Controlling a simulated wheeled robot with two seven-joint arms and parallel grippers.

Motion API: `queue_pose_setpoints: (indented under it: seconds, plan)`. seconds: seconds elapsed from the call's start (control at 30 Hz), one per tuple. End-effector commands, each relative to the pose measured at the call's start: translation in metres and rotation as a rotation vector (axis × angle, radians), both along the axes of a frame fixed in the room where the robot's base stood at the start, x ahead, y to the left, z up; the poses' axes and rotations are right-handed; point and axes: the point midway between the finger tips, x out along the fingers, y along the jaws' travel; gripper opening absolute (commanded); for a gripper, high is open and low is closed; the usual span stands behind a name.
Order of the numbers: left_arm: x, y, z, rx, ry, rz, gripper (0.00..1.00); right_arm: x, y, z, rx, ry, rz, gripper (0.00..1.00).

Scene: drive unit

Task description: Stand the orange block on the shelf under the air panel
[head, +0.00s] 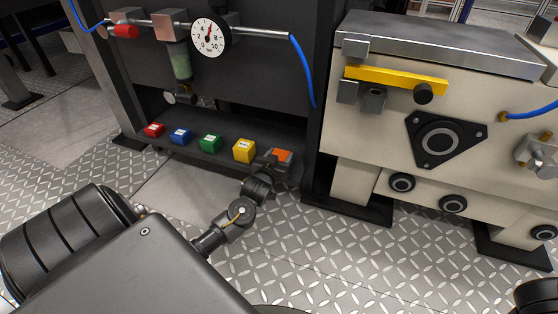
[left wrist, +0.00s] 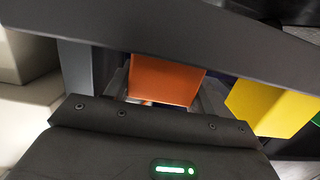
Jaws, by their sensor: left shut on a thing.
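The orange block (head: 282,156) is at the right end of the row of blocks on the dark shelf (head: 215,153) under the air panel (head: 245,78). My left gripper (head: 272,163) is shut on the orange block. In the left wrist view the orange block (left wrist: 165,81) shows between the fingers, partly hidden by the gripper body and by a dark bar across the top. Whether the block touches the shelf cannot be told. My right gripper is not in view; only a dark part of my arm shows at the lower right corner.
A yellow block (head: 244,151) stands just left of the orange one, then a green block (head: 210,143), a blue block (head: 180,136) and a red block (head: 153,130). A dark post (head: 317,150) and the beige machine (head: 385,140) stand close on the right.

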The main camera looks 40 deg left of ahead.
Motion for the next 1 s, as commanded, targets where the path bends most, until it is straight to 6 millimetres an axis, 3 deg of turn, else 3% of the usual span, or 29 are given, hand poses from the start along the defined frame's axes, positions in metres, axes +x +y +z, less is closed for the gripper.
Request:
queue_pose_setpoints:
  seconds: [0.3,0.33,0.5,0.83,1.0]
  plan:
    - [0.000,0.000,0.000,0.000,-0.002,0.000,0.17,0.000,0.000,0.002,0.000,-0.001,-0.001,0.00]
    - [0.000,0.000,-0.001,0.000,0.001,0.000,0.56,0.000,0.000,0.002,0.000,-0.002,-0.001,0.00]
    - [0.000,0.000,-0.001,0.000,0.001,0.000,0.76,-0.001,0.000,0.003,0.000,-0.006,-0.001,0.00]
    - [0.000,0.000,0.003,0.000,-0.001,0.000,0.76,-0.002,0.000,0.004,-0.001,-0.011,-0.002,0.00]
    - [-0.024,-0.009,0.010,-0.004,0.004,-0.001,0.76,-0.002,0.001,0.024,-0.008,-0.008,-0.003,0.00]
